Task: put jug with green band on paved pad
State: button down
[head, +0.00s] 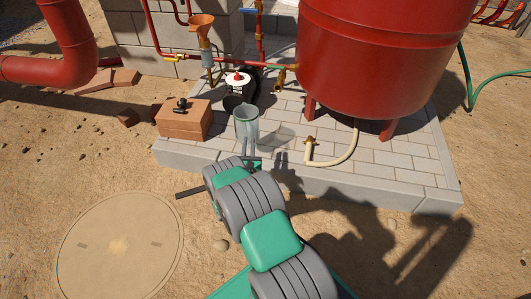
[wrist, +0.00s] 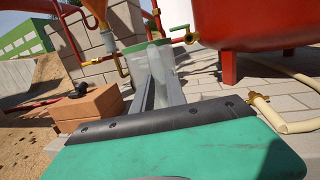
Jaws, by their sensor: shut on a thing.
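The jug (head: 246,124) is a clear grey, see-through vessel, upright or nearly so, over the front part of the paved pad (head: 385,172). In the wrist view the jug (wrist: 160,70) shows a green band near its rim. My gripper (head: 250,163) reaches in from the front, and its two fingers (wrist: 160,95) are shut on the jug. The pad is a raised grey paved slab with a kerb-like front edge. I cannot tell whether the jug's base touches the paving; my gripper hides part of it.
A brick block (head: 184,121) with a black knob-like item stands left of the jug. A white-topped pump (head: 238,92) and red pipes stand behind. A red tank (head: 380,55) on legs and a cream hose (head: 340,158) are to the right. Some bare paving lies between jug and hose.

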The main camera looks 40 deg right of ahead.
jog(key=s+d+f+b, duration=0.1)
jog(key=d+f+b, duration=0.1)
jog(key=d+f, duration=0.1)
jog(key=s+d+f+b, duration=0.2)
jog(key=d+f, duration=0.1)
jog(key=f, duration=0.1)
jog(key=s+d+f+b, duration=0.1)
jog(key=d+f+b, duration=0.1)
jog(key=d+f, duration=0.1)
jog(key=shift+s+d+f, duration=0.15)
jog(key=shift+f, duration=0.25)
jog(key=shift+s+d+f, duration=0.1)
jog(key=shift+f, duration=0.25)
jog(key=shift+r, duration=0.1)
jog(key=c, duration=1.3)
grip_release()
jog(key=shift+c, duration=0.2)
